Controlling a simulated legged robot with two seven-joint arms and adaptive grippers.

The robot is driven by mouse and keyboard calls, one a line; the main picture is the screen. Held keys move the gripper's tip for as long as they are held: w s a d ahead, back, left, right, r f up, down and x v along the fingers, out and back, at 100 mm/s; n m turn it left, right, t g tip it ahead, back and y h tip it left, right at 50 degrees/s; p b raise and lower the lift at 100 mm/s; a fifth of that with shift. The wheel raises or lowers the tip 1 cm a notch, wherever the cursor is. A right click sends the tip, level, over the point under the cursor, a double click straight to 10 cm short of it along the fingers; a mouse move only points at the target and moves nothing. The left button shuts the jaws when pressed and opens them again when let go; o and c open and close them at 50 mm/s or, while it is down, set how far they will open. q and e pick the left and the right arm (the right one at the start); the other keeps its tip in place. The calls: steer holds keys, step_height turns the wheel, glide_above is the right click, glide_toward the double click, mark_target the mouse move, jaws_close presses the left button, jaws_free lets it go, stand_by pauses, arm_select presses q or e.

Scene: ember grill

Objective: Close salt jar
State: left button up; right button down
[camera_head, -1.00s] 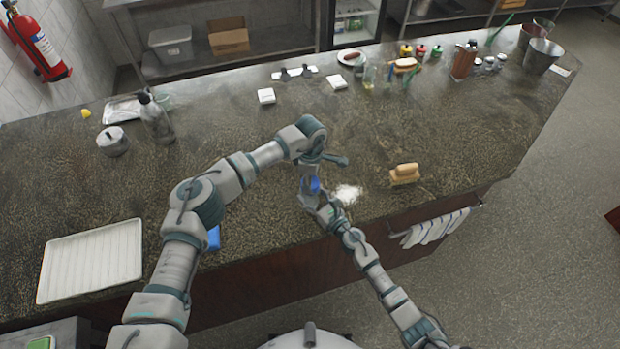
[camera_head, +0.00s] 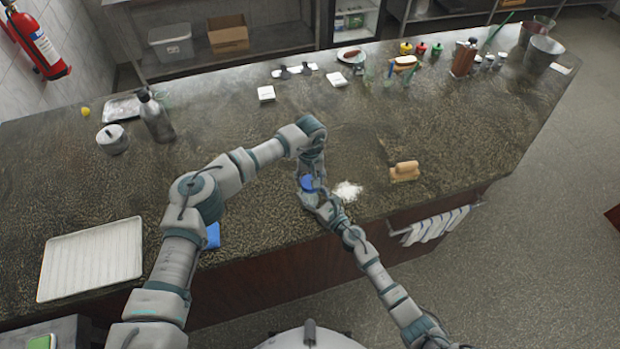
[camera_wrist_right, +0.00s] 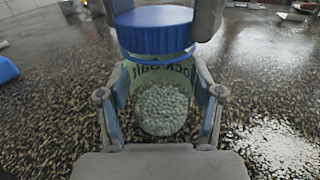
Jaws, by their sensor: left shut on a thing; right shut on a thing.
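The salt jar (camera_wrist_right: 165,108) is a clear jar lettered as rock salt, with pale grains inside. My right gripper (camera_wrist_right: 160,98) is shut around its sides and holds it near the counter's front edge. The blue lid (camera_wrist_right: 155,32) is at the jar's mouth and also shows in the head view (camera_head: 307,183). My left gripper (camera_head: 309,174) points down from above and is shut on the lid, with its fingers at the lid's sides in the wrist view. I cannot tell whether the lid is fully seated. The arms hide most of the jar in the head view.
Spilled white salt (camera_head: 347,191) lies just right of the jar. A wooden-handled brush (camera_head: 405,170) is further right. A white tray (camera_head: 92,260) lies at the left front and a blue cloth (camera_head: 213,236) lies by my left arm. The middle of the counter is clear.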

arm_select(q)
steer(key=m, duration=0.5)
steer(key=shift+w, duration=0.15)
steer(key=m, duration=0.4)
steer(key=shift+w+m, duration=0.1)
steer(key=shift+m, duration=0.3)
steer(key=o, duration=0.8)
steer(key=shift+r, duration=2.25)
